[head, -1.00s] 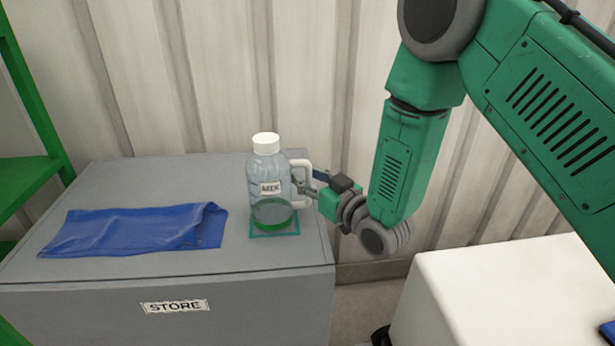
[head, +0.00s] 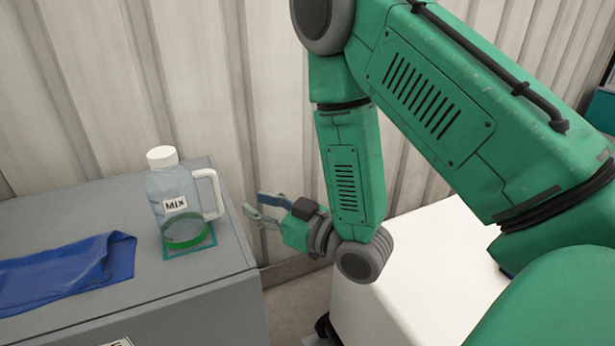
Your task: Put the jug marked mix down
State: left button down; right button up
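The jug marked MIX (head: 176,203) stands upright on the grey store box (head: 215,285), on a teal-outlined square (head: 204,243) near the box's right edge. It is clear, with a white cap, a white handle on its right side and a green band with liquid at the bottom. My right gripper (head: 252,206) is to the right of the jug, apart from the handle. Its fingers are spread and nothing is between them. My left gripper is not in the head view.
A blue folded cloth (head: 65,272) lies on the box to the left of the jug. A white block-like surface (head: 420,290) is at the lower right, with a gap between it and the box. A ribbed wall (head: 215,90) stands behind.

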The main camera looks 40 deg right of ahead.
jog(key=s+f+g+h, duration=0.1)
jog(key=s+f+g, duration=0.2)
jog(key=f, duration=0.3)
jog(key=s+f+m+g+h, duration=0.1)
jog(key=s+f+g, duration=0.15)
jog(key=f, duration=0.45)
jog(key=s+f+g+h, duration=0.1)
jog(key=s+f+g, duration=0.25)
jog(key=f, duration=0.25)
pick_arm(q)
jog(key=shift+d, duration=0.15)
pick_arm(e)
jog(key=s+d+f+m+g+h, duration=0.1)
jog(key=s+f+g, duration=0.2)
jog(key=s, duration=0.6)
jog(key=s+f+g+h, duration=0.1)
jog(key=s+f+g, duration=0.3)
jog(key=s, duration=0.4)
jog(key=shift+s+d+f+m+g, duration=0.3)
jog(key=shift+s+d+f+m, duration=0.1)
jog(key=shift+f, duration=0.5)
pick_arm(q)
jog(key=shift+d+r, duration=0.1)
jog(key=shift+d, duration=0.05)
pick_arm(e)
jog(key=shift+d, duration=0.1)
jog(key=shift+w, duration=0.2)
